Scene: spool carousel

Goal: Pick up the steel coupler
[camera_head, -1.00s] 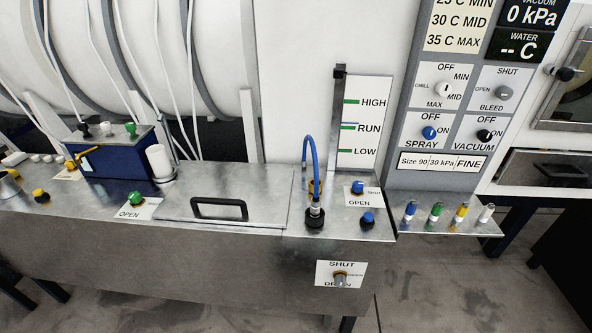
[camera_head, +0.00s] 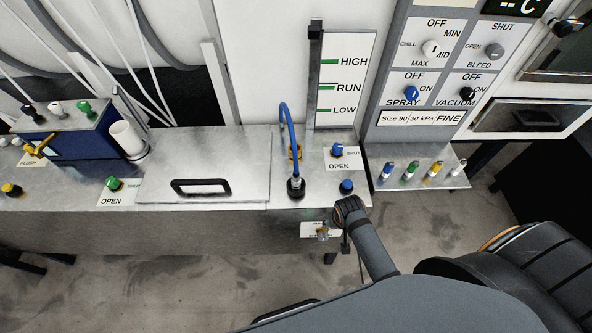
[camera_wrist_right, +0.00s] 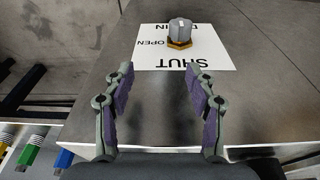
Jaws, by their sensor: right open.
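The steel coupler (camera_head: 295,184) is the small metal fitting at the lower end of the blue hose (camera_head: 289,135). It stands upright in a black base on the steel bench top in the head view. I cannot make it out in the right wrist view. My right gripper shows in the right wrist view (camera_wrist_right: 161,75), open and empty, its two fingers apart. It faces the drain knob (camera_wrist_right: 180,32) on its white label, with a gap between. In the head view my right arm reaches in from the lower right, its end right of and below the coupler. My left gripper is out of view.
A blue knob (camera_head: 346,186) stands close right of the coupler, and a blue valve (camera_head: 337,150) behind it. A lid with a black handle (camera_head: 201,187) lies to the left. Several coloured vials (camera_head: 411,170) stand on the right shelf. A level gauge (camera_head: 343,85) rises behind.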

